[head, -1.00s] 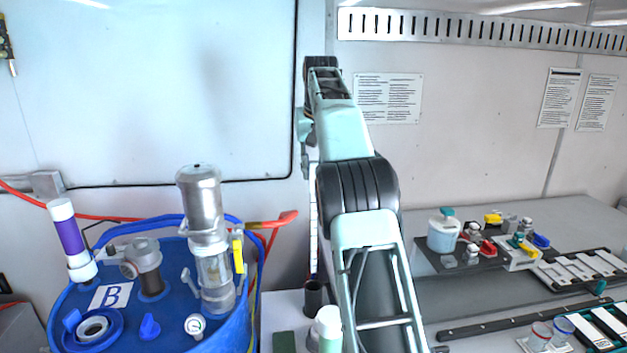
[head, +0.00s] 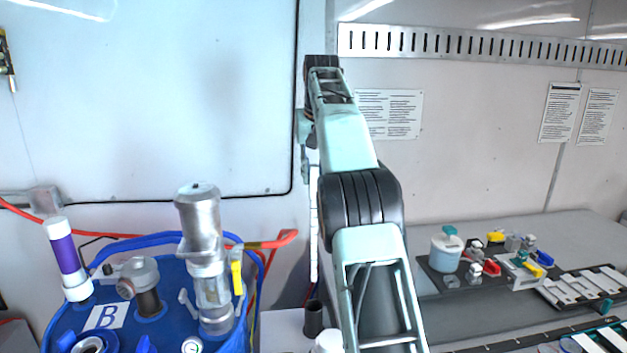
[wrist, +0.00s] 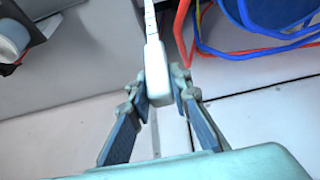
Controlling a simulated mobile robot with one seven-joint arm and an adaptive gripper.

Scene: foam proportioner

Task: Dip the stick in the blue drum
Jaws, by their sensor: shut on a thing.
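The stick (head: 314,235) is thin and white. It hangs upright below my gripper (head: 308,158), above and in line with a black cup-like holder (head: 313,318); its lower end is hard to make out. In the wrist view my gripper (wrist: 158,88) is shut on the stick's white handle (wrist: 157,78), and the marked shaft (wrist: 150,22) runs away from it. The blue drum (head: 172,290), labelled B, stands to the left of the stick. A ring-shaped fitting (head: 93,343) on its top is cut off by the picture's bottom edge.
The drum top carries a tall metal pump (head: 203,250), a grey fitting (head: 140,280) and a purple-white tube (head: 67,258). Red and blue hoses (wrist: 240,30) lie beside the drum. A bench (head: 590,235) with small parts is on the right. A wall stands behind.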

